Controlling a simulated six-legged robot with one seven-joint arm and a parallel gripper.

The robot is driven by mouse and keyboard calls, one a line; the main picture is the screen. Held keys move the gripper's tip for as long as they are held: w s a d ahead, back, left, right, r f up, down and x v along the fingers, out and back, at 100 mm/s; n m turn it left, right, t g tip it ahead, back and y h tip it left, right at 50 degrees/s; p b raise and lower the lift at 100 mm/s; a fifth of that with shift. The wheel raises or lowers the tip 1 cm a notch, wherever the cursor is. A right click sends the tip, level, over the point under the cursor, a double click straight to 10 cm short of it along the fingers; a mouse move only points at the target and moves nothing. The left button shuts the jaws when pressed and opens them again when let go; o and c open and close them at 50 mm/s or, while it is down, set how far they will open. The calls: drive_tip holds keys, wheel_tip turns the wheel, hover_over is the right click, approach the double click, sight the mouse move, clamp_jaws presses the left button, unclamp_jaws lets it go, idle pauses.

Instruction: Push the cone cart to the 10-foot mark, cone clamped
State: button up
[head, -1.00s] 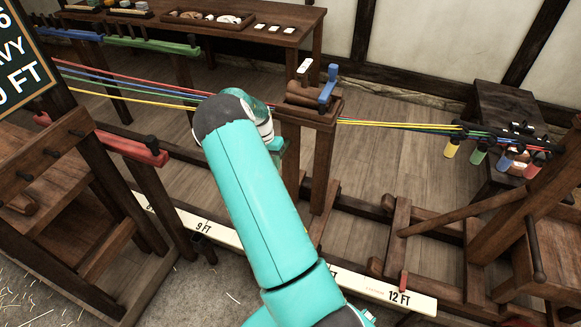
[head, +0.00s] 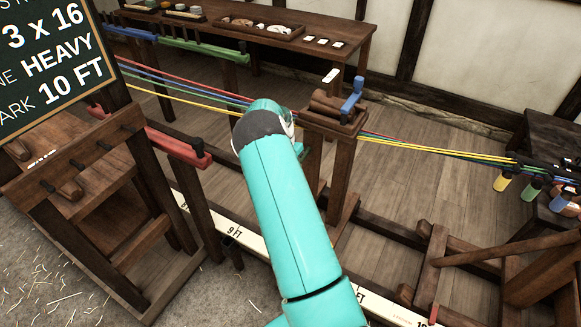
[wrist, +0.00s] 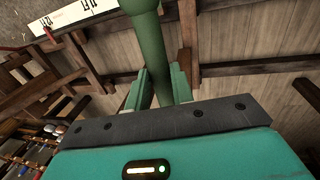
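The cone cart (head: 340,180) is a wooden post frame on the floor track, with the brown grooved cone (head: 333,105) on top. A blue clamp lever (head: 352,97) stands tilted upright beside the cone. Coloured strands run through it on both sides. The distance board (head: 260,250) shows 9 FT; the 10-foot label is hidden behind my arm. In the wrist view, my gripper's teal fingers (wrist: 160,88) lie on either side of a green round bar (wrist: 146,45) and appear closed on it.
A chalkboard (head: 50,60) reads 3 x 16, HEAVY, 10 FT. A wooden stand with a red rail (head: 178,147) is at the left. A long bench (head: 340,45) is behind. Colour-weighted strand ends (head: 502,182) hang at the right. Track beams (head: 400,237) cross the floor.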

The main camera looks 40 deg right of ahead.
drive_tip(key=o, duration=0.4)
drive_tip(key=shift+r, duration=0.1)
wheel_tip(320, 180, up, 13)
drive_tip(key=w+a, duration=0.1)
drive_tip(key=w, duration=0.1)
drive_tip(key=shift+w+r, duration=0.2)
idle(0.4)
